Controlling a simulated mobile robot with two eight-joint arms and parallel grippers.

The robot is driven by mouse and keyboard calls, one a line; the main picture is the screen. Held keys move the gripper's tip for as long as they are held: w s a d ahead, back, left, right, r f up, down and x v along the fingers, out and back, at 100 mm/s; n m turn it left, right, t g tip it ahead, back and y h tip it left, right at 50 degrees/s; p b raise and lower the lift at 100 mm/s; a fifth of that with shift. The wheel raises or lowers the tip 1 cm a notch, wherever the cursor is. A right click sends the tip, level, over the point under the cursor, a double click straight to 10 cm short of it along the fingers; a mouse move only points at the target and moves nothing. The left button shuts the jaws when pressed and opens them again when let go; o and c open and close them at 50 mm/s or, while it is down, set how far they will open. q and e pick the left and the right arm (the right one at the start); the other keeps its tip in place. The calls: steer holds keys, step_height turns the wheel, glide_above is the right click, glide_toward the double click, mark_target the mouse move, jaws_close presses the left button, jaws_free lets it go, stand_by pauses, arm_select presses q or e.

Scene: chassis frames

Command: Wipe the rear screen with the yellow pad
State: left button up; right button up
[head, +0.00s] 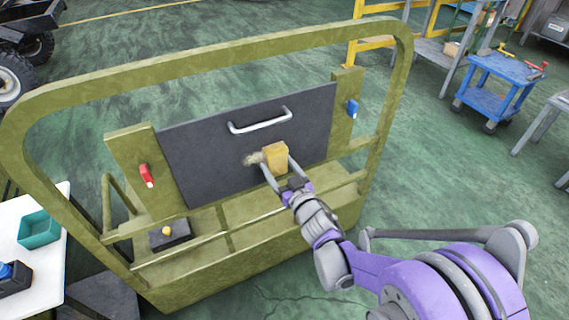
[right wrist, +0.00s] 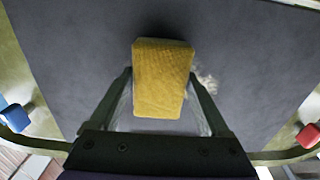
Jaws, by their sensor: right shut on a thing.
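The rear screen (head: 215,150) is a dark grey panel with a light grey handle, set upright in an olive-green frame. My right gripper (head: 277,168) is shut on the yellow pad (head: 275,155), in front of the lower middle of the panel. In the right wrist view the pad (right wrist: 162,78) sits between the two fingers (right wrist: 160,105) with the dark panel (right wrist: 70,50) behind it. A pale dusty smudge (right wrist: 207,84) shows on the panel beside the pad; it also shows left of the pad in the head view (head: 252,160). Whether the pad touches the panel is unclear. My left gripper is not seen.
A red switch (head: 147,175) and a blue switch (head: 352,108) flank the panel on the frame's posts. Frame rails (head: 250,210) run below it. A dark box with a yellow knob (head: 168,235) sits lower left. A white table (head: 45,270) holds a teal bin (head: 38,231).

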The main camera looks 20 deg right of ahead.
steer(key=shift+s+a+p, duration=0.15)
steer(key=shift+a+p, duration=0.1)
steer(key=shift+a, duration=1.95)
steer(key=shift+s+a+p, duration=0.1)
steer(key=shift+a+p, duration=0.15)
steer(key=shift+a, duration=1.9)
steer(key=shift+s, duration=0.1)
steer(key=shift+s+d, duration=0.1)
steer(key=shift+s, duration=2.85)
steer(key=s, duration=0.3)
steer(key=shift+w, duration=0.2)
steer(key=shift+w, duration=3.45)
